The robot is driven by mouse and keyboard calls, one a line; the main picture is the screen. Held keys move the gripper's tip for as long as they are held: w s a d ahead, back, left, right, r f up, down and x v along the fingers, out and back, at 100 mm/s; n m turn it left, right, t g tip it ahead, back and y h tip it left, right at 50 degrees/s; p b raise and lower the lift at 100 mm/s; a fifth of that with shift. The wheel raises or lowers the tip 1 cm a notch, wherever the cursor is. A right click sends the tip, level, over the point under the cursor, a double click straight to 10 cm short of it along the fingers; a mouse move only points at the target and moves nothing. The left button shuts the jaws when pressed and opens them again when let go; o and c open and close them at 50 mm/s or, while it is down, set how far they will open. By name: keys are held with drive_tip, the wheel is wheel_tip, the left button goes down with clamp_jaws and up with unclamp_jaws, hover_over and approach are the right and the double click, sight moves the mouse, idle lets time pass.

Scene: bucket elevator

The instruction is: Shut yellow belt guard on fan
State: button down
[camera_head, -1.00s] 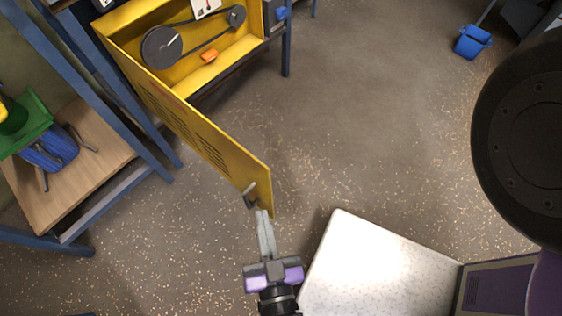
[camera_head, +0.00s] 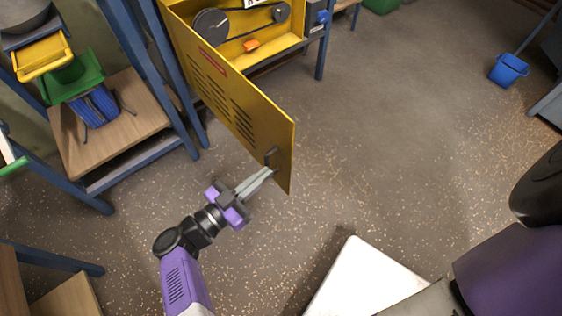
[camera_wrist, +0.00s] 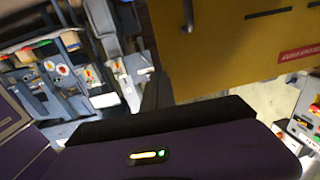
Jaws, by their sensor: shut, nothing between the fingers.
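The yellow belt guard (camera_head: 232,98) is a slotted door that stands wide open, swung out from the yellow fan housing (camera_head: 272,52). Its hinge side is at the housing's left; its free edge points toward me. A small dark handle (camera_head: 271,157) sits near that free edge. In the wrist view the guard (camera_wrist: 230,40) fills the upper right, with the handle (camera_wrist: 187,14) at the top. My gripper (camera_head: 268,172) is shut and empty, its tips at the outer face close to the handle. I cannot tell whether they touch. Pulleys and a belt (camera_head: 245,22) show inside the housing.
A blue-framed shelf (camera_head: 130,150) with green and yellow bins (camera_head: 75,75) stands left of the guard. An orange piece (camera_head: 251,45) lies in the housing. A blue bucket (camera_head: 508,69) is at the far right. The floor (camera_head: 400,130) right of the guard is clear.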

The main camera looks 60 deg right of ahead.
drive_tip(key=s+d+p, duration=0.2)
drive_tip(key=d, duration=1.1)
drive_tip(key=shift+p, duration=0.4)
drive_tip(key=shift+s+d, duration=0.15)
drive_tip(key=shift+d, duration=0.05)
